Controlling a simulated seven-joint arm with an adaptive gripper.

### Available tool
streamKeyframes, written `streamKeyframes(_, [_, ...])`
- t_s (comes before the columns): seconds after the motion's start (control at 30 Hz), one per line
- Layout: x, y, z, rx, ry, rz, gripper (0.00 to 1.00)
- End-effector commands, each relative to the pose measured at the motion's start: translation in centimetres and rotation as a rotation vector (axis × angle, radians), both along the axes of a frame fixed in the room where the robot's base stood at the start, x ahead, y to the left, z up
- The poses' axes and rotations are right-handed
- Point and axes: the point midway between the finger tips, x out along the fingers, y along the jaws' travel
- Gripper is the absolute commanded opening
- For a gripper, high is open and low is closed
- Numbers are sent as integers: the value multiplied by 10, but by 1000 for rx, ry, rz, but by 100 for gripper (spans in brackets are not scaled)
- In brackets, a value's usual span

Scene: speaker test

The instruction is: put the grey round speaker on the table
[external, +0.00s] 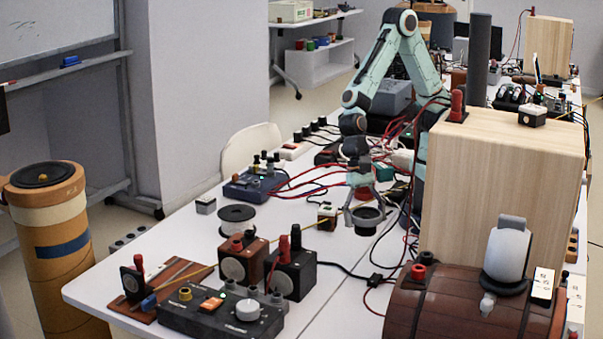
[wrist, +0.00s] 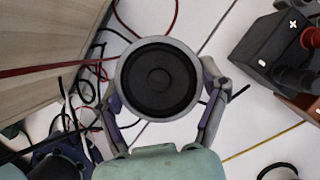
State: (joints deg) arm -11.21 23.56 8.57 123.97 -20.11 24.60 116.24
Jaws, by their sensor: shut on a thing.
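The grey round speaker (wrist: 158,78) has a pale grey rim and a dark cone. It sits between the two fingers of my gripper (wrist: 162,80) in the wrist view, with its cone facing the camera. In the external view my gripper (external: 365,203) points down and is shut on the speaker (external: 367,219), near the middle of the table. The speaker appears to be held above the white table (external: 330,240); the exact gap is hard to tell.
A large wooden box (external: 505,180) stands right of my gripper, with a brown barrel-like speaker (external: 460,312) in front. Black and brown cube speakers (external: 290,272) and a black control box (external: 222,312) stand front left. Red and black cables (external: 300,180) cross the table nearby. Bare tabletop shows around the held speaker.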

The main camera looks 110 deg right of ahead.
Motion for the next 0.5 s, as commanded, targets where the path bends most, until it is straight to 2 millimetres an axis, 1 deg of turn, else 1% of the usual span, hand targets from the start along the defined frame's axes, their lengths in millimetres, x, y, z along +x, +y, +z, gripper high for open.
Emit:
streamKeyframes(0.03, [-12, 19, 4, 2, -2, 68, 33])
streamKeyframes(0.1, [-24, 38, 8, 1, -3, 134, 33])
streamKeyframes(0.2, [-38, 55, 11, 1, -2, 193, 33])
streamKeyframes(0.33, [-46, 62, 11, 1, -1, 225, 33])
streamKeyframes(0.5, [-46, 63, 11, 1, -1, 225, 33])
